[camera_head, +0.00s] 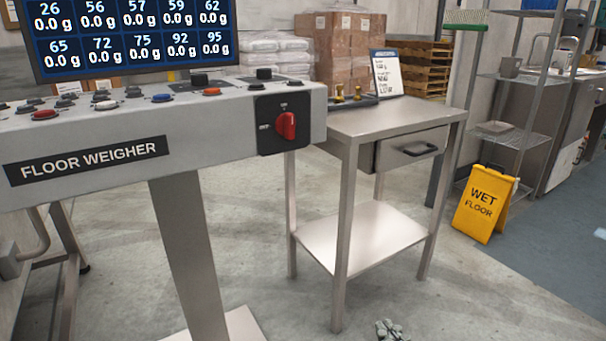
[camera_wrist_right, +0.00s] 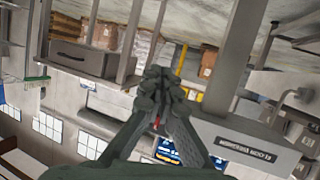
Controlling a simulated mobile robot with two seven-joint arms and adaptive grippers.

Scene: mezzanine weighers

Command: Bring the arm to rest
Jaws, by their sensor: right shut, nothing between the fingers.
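My right gripper (camera_head: 392,330) shows only at its tip, at the bottom edge of the head view, in front of the steel side table. In the right wrist view the same gripper (camera_wrist_right: 160,78) has its fingers together, with nothing between them. That view is turned upside down. My left gripper is in neither view.
The floor weigher console (camera_head: 225,128) fills the left, with a red rotary switch (camera_head: 286,125) at its right end. A steel table (camera_head: 385,121) with a drawer stands right of it. A yellow wet floor sign (camera_head: 484,204) stands farther right. Floor in front is clear.

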